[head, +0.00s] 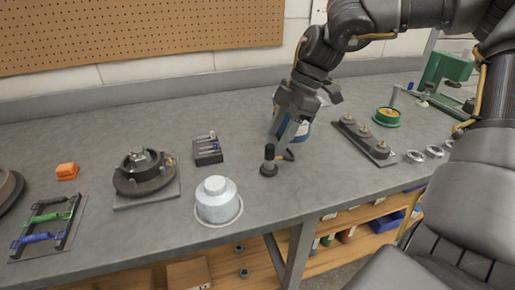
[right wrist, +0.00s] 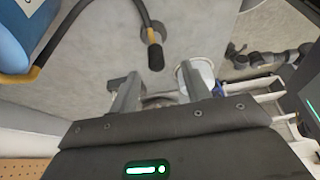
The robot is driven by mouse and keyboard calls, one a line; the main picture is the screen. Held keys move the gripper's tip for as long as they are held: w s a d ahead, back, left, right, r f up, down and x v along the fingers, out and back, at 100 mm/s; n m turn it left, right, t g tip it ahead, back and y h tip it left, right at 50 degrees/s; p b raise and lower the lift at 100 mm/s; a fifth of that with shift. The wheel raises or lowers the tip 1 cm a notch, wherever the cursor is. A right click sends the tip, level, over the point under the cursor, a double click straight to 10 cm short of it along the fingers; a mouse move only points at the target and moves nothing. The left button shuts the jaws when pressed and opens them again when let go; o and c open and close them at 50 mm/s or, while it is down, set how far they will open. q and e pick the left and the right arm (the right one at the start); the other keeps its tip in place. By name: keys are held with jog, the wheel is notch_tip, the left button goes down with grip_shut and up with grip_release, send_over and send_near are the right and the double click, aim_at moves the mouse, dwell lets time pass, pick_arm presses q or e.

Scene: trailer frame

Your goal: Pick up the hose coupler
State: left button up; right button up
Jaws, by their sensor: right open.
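A black upright piece with a round foot (head: 268,160), which looks like the hose coupler, stands on the grey bench near its middle. A short dark curved piece shows beside it. My right gripper (head: 288,132) is just above and to the right of it, pointing down, open and apart from it. In the right wrist view, a black hose end with a brass ring (right wrist: 154,52) shows beyond the open, empty fingers of the right gripper (right wrist: 157,92); I cannot tell surely that it is the same piece. My left gripper is out of view.
A blue container (head: 304,131) stands partly hidden behind my right gripper. A silver canister (head: 217,200) and a small dark rack (head: 208,151) stand left of the black piece. A dark strip with round knobs (head: 363,141) lies to the right.

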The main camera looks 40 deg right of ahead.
aim_at(272, 145)
jog(key=shift+w, duration=0.45)
jog(key=shift+s+a+f, duration=0.1)
jog(key=shift+s+f, duration=0.1)
jog(key=shift+f, duration=0.3)
jog(key=shift+w+a+f, duration=0.15)
jog(key=shift+f, duration=0.2)
jog(key=x, duration=0.5)
jog(key=shift+w+a+f+b, duration=0.1)
jog(key=shift+f+b, duration=0.2)
jog(key=shift+b, duration=0.1)
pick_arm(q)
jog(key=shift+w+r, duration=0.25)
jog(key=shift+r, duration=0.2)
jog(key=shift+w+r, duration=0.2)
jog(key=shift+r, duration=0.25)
pick_arm(e)
grip_shut()
jog(key=shift+r, duration=0.1)
